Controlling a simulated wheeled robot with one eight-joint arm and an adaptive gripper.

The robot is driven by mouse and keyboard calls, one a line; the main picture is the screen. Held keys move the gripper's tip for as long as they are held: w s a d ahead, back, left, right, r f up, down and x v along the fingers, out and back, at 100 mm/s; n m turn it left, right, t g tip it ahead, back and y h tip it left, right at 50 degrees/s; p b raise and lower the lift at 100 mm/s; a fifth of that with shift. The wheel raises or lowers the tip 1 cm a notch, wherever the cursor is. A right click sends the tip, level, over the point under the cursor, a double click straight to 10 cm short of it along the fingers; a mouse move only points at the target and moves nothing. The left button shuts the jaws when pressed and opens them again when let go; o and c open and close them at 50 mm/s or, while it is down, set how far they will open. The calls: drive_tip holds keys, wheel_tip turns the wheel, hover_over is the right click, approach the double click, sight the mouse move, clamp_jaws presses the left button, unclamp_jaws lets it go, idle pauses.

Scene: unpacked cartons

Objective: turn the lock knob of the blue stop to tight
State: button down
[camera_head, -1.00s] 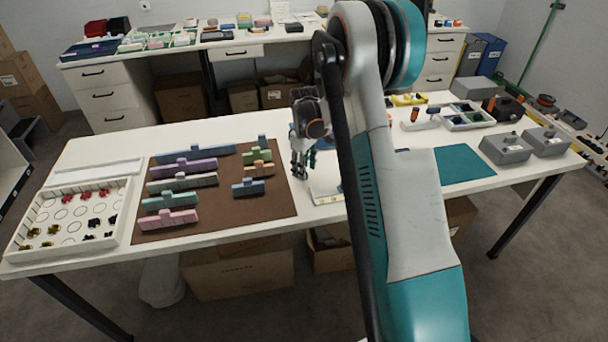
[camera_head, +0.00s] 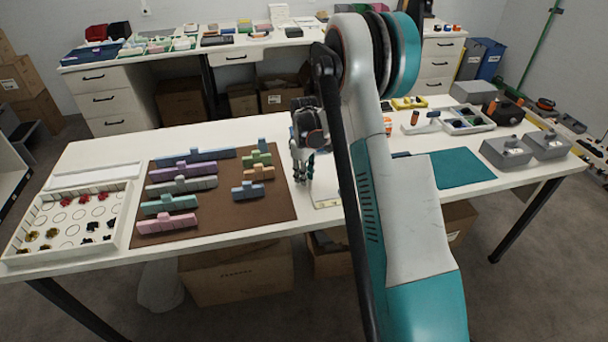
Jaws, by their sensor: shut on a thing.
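My gripper (camera_head: 302,178) points down just right of the brown mat, at the left edge of a pale plate (camera_head: 326,202). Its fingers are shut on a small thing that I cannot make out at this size. A short blue block with a raised middle (camera_head: 248,190) lies on the mat, left of the gripper and apart from it. A long blue block (camera_head: 195,155) lies at the mat's back. I cannot tell which blue piece is the stop. No lock knob can be made out; my arm hides much of the table behind the plate.
The brown mat (camera_head: 222,220) holds several other coloured blocks. A white tray (camera_head: 122,230) with small parts stands at the left. Right of my arm are a teal mat (camera_head: 460,169), a parts tray (camera_head: 490,115) and grey boxes (camera_head: 506,152). The table front beside the plate is clear.

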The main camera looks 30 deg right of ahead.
drive_tip(key=shift+m, duration=0.3)
drive_tip(key=m, duration=0.3)
drive_tip(key=shift+m, duration=0.4)
drive_tip(key=m, duration=0.9)
drive_tip(key=shift+m, duration=2.2)
drive_tip(key=c, duration=1.4)
unclamp_jaws()
drive_tip(key=shift+o, duration=0.2)
